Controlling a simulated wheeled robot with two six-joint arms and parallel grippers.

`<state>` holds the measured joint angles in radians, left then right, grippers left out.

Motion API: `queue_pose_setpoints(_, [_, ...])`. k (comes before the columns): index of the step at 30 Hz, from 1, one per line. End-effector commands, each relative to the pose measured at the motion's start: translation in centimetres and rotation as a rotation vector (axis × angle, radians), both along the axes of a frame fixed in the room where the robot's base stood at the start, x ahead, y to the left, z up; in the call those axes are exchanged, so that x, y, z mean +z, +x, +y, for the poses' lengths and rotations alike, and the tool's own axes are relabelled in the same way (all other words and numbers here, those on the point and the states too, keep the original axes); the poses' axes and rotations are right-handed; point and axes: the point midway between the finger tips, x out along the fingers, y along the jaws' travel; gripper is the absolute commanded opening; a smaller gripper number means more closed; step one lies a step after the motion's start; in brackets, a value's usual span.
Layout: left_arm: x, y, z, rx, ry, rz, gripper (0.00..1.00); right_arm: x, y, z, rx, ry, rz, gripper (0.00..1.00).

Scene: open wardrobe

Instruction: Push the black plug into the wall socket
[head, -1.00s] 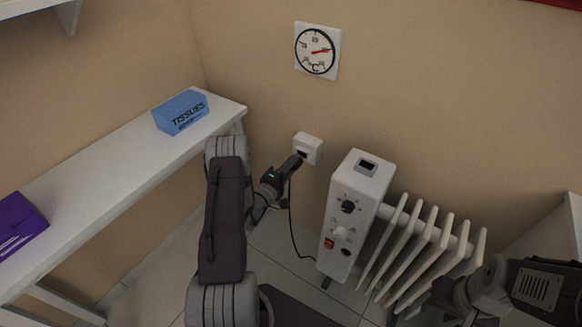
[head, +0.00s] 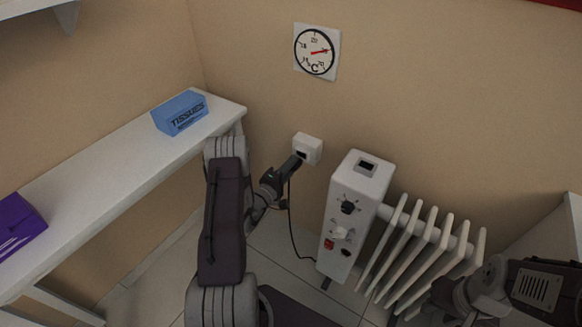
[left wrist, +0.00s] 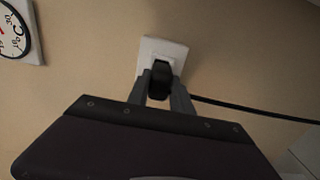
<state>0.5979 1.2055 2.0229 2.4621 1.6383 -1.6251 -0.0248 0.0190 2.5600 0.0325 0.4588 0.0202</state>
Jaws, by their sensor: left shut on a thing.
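The white wall socket (head: 309,146) is on the beige wall, left of the heater. My left gripper (head: 294,164) is just in front of it, shut on the black plug. In the left wrist view the black plug (left wrist: 160,79) is between the two fingers, in front of the lower part of the socket (left wrist: 163,48). The plug covers the socket opening there, and I cannot tell whether its pins are in. A black cord (head: 291,222) runs from the plug down to the heater. My right arm shows at the lower right; its fingers are out of view.
The white oil heater (head: 350,215) with fins stands right of the socket. A white shelf (head: 80,195) on the left holds a blue tissue box (head: 180,112) and a purple box (head: 18,226). A thermometer (head: 316,50) hangs above the socket.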

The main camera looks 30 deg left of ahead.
Motion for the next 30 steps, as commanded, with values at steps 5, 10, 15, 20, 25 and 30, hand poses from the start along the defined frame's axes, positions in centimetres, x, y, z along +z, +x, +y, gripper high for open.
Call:
queue_pose_setpoints(5, [0.0, 0.0, 0.0, 0.0, 0.0, 0.0, 0.0, -0.1, 0.0, 0.0, 0.0, 0.0, 0.0, 0.36])
queue_pose_setpoints(10, [0.0, 0.0, 0.0, 0.0, 0.0, 0.0, 0.0, -0.1, 0.0, 0.0, 0.0, 0.0, 0.0, 0.36])
queue_pose_setpoints(15, [0.0, 0.4, 0.0, -0.001, 0.001, 0.0, 0.0, -0.2, 0.0, 0.0, 0.0, 0.0, 0.0, 0.36])
queue_pose_setpoints(20, [0.0, 0.8, -0.1, -0.001, 0.002, 0.0, 0.0, -0.4, 0.0, 0.0, 0.0, 0.0, 0.0, 0.36])
queue_pose_setpoints(25, [0.0, 1.2, -0.1, -0.001, 0.002, 0.0, 0.0, -0.5, 0.0, 0.0, 0.0, 0.0, 0.0, 0.36])
queue_pose_setpoints(30, [0.0, 1.6, -0.1, -0.001, 0.002, 0.0, 0.0, -0.6, 0.0, 0.0, 0.0, 0.0, 0.0, 0.36])
